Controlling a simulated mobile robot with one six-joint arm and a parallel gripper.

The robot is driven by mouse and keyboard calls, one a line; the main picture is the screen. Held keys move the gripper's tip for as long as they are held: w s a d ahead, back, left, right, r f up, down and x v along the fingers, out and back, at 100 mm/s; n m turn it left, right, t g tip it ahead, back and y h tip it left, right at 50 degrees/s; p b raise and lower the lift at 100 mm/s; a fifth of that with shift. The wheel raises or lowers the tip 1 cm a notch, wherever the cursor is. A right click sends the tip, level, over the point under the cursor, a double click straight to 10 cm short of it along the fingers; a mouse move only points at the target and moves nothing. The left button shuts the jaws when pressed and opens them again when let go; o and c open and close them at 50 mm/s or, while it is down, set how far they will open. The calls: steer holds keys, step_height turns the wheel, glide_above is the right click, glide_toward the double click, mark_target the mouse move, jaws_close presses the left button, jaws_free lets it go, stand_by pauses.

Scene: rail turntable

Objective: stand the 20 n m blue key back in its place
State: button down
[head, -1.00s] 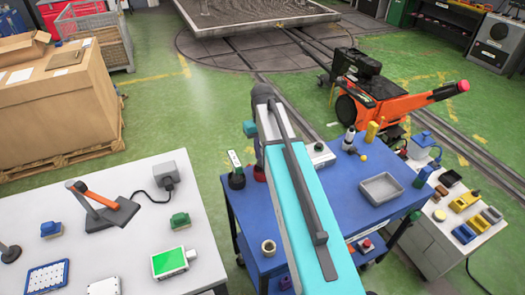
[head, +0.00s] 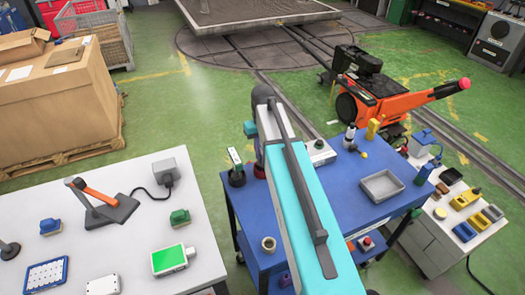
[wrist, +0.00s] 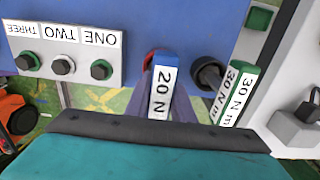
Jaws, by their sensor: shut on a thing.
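The blue key (wrist: 163,88), with a white label reading "20 N", is in the middle of the wrist view. My gripper (wrist: 164,108) is shut on it, one finger on each side. Just behind the key's far end is a red ring (wrist: 149,59); I cannot tell whether the key is inside it or only in front of it. To the right, a green key (wrist: 241,95) labelled "30 N m" stands by a round black holder (wrist: 207,73).
A panel (wrist: 62,50) with several knobs, labelled ONE, TWO, THREE, lies left of the key. A white table (head: 130,240) stands at the left.

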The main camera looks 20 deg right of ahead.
steer(key=shift+f+b, duration=0.55)
steer(key=shift+f, duration=0.7)
steer(key=c, duration=1.5)
jaws_free()
steer(key=shift+o, duration=0.2)
steer(key=shift+r, duration=0.2)
steer(key=shift+r+b, duration=2)
steer(key=shift+r, duration=4.75)
